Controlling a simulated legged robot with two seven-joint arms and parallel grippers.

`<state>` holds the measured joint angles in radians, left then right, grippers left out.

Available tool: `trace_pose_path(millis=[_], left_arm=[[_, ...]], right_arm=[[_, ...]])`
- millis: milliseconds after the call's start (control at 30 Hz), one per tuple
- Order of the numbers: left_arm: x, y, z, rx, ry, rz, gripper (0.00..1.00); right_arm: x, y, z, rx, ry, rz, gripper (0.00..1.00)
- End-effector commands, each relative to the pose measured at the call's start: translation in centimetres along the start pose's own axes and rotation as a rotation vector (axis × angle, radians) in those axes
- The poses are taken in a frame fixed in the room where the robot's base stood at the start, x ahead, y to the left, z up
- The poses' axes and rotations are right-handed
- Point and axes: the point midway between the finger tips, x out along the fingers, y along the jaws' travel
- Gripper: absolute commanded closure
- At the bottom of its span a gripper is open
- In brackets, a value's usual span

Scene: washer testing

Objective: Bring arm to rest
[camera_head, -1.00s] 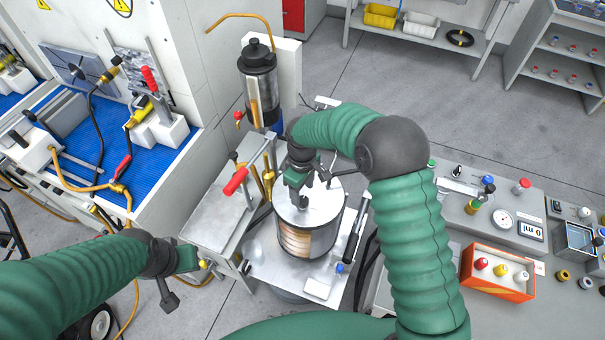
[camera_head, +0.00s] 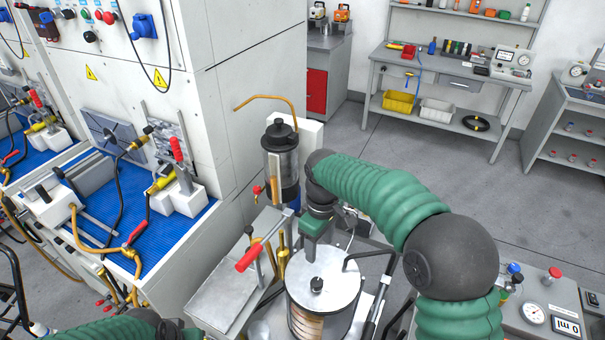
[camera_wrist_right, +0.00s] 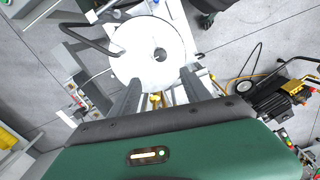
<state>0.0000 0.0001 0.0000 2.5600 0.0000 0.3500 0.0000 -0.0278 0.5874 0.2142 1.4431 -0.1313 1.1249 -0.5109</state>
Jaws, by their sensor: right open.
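My right arm reaches in from the lower right and bends back. Its green right gripper (camera_head: 311,252) points down above the round metal lid of a drum (camera_head: 340,268) and is open. In the right wrist view the two dark fingers (camera_wrist_right: 160,92) are spread and nothing shows held between them. The pale round lid (camera_wrist_right: 140,65) with its dark centre knob lies beyond them, apart from the fingers as far as I can tell. My left arm shows only as a green sleeve and dark wrist at the bottom left edge; its gripper is out of the picture.
A red-handled lever (camera_head: 248,257) and a clear cylinder with black top (camera_head: 281,150) stand left of and behind the drum. A white test cabinet (camera_head: 240,90) rises at left. A gauge bench (camera_head: 545,300) is at lower right. Open floor (camera_head: 470,200) lies behind my right arm.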

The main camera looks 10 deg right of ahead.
Motion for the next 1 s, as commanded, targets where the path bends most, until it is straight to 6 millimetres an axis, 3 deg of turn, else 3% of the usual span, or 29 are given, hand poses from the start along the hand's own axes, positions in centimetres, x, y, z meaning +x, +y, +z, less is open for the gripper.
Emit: trace_pose_path(millis=[167, 267, 400, 500, 567, 667, 1000], left_arm=[[0.6, 0.0, 0.1, 0.0, 0.0, 0.0, 1.0], [1.3, 0.0, 0.3, 0.0, 0.0, 0.0, 1.0], [2.1, 0.0, 0.5, 0.0, 0.0, 0.0, 1.0], [2.5, 0.0, 0.6, 0.0, 0.0, 0.0, 1.0], [2.6, 0.0, 0.6, 0.0, 0.0, 0.0, 1.0], [2.6, 0.0, 0.6, 0.0, 0.0, 0.0, 1.0], [2.6, 0.0, 0.6, 0.0, 0.0, 0.0, 1.0]], right_arm=[[1.2, -0.6, 2.4, 0.088, 0.017, 0.02, 0.44], [3.0, -1.8, 6.4, 0.24, 0.057, 0.05, 0.44], [5.8, -4.2, 13.3, 0.505, 0.138, 0.079, 0.44], [7.4, -6.0, 17.2, 0.657, 0.185, 0.087, 0.44], [8.1, -6.8, 18.7, 0.719, 0.205, 0.089, 0.44], [8.6, -7.5, 19.8, 0.77, 0.221, 0.09, 0.44], [8.6, -7.5, 19.9, 0.774, 0.222, 0.09, 0.44]])
